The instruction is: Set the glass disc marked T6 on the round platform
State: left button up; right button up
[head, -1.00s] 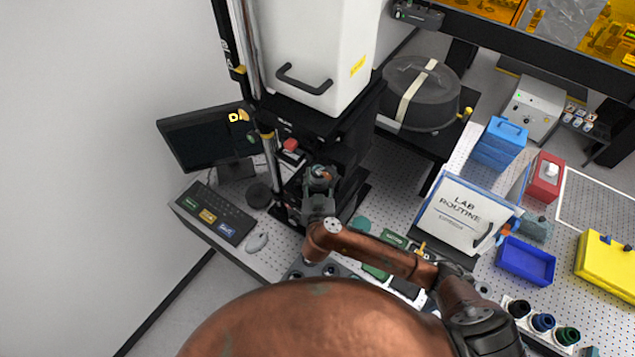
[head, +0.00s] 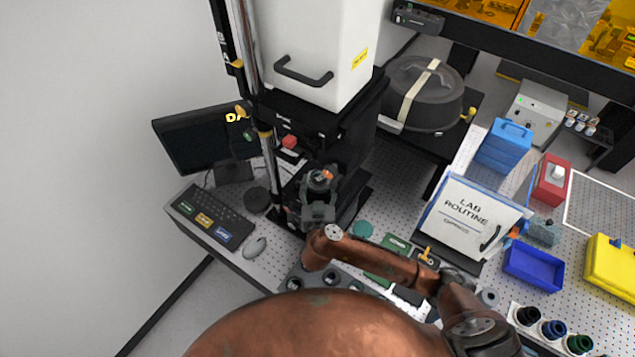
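My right gripper (head: 321,178) reaches into the dark open bay under the white housing of the tall instrument (head: 318,50). It is seen from above and behind, and its wrist hides most of the fingers. A small orange patch shows at its fingertips; I cannot tell whether the gripper holds anything. The round platform is not clearly visible; the gripper and the dark frame cover that area. No disc with a readable T6 mark shows. A small teal round piece (head: 362,229) lies on the bench right of the gripper. My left gripper is out of view.
A black rack with round wells (head: 296,283) sits in front, partly behind my body. A "LAB ROUTINE" board (head: 468,217), blue tray (head: 533,266) and dark domed cover (head: 424,92) stand right.

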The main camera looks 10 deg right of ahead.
jog(key=shift+o, duration=0.2)
jog(key=shift+s+r, duration=0.15)
jog(key=p+v, duration=0.5)
jog(key=v, duration=0.1)
jog(key=shift+s+r+p, duration=0.15)
jog(key=shift+r+p, duration=0.05)
jog(key=shift+p, duration=0.15)
jog(key=v, duration=0.4)
jog(key=shift+s+f, duration=0.1)
jog(key=shift+f, duration=0.15)
jog(key=shift+s+a+r, duration=0.1)
jog(key=shift+s+a, duration=0.05)
jog(key=shift+s, duration=0.45)
